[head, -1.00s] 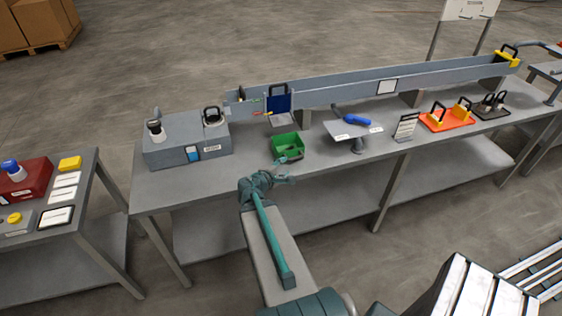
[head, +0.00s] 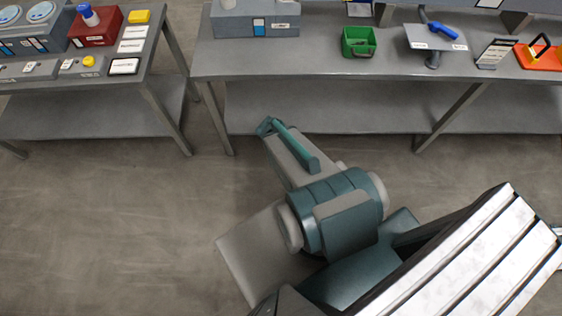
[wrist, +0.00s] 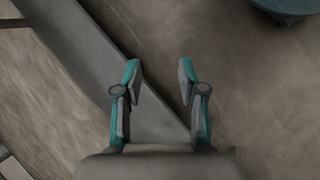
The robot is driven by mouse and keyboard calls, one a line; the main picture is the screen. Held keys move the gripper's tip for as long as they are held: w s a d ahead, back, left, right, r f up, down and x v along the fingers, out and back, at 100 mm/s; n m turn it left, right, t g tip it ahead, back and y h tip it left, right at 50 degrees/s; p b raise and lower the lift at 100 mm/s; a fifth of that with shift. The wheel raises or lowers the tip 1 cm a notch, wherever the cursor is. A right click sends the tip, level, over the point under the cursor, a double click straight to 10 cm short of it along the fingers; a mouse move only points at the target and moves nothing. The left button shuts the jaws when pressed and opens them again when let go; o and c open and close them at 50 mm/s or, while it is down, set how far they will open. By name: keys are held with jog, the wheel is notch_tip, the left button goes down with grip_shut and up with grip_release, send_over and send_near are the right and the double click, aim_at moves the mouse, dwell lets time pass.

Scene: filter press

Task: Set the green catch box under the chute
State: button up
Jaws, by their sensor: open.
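The green catch box (head: 358,50) stands upright on the grey workbench, near its front edge. Something small and dark lies inside it, too small to tell. A dark blue panel part (head: 359,10) at the trough shows behind the box, cut off by the top of the head view; the chute itself cannot be made out there. My gripper (wrist: 160,80) is open and empty in the wrist view, over the floor and a grey diagonal beam.
On the workbench (head: 300,66), a grey unit (head: 256,22) stands left of the box. A side table with a red box (head: 96,26) is at left. Floor between is clear.

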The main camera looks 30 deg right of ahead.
jog(key=s+a+f+m+g+y, duration=0.1)
jog(key=s+a+f+g+y, duration=0.1)
jog(key=s+a, duration=0.5)
jog(key=s+a+f+m+g+y, duration=0.1)
jog(key=s+a+f+g+y, duration=0.1)
jog(key=s+a, duration=0.4)
jog(key=a+f+y, duration=0.1)
jog(key=a, duration=0.3)
jog(key=shift+s+f, duration=0.2)
jog(key=shift+s, duration=0.15)
notch_tip(320, 180, down, 3)
jog(key=b, duration=0.3)
jog(key=shift+d+f, duration=0.1)
jog(key=shift+f, duration=0.1)
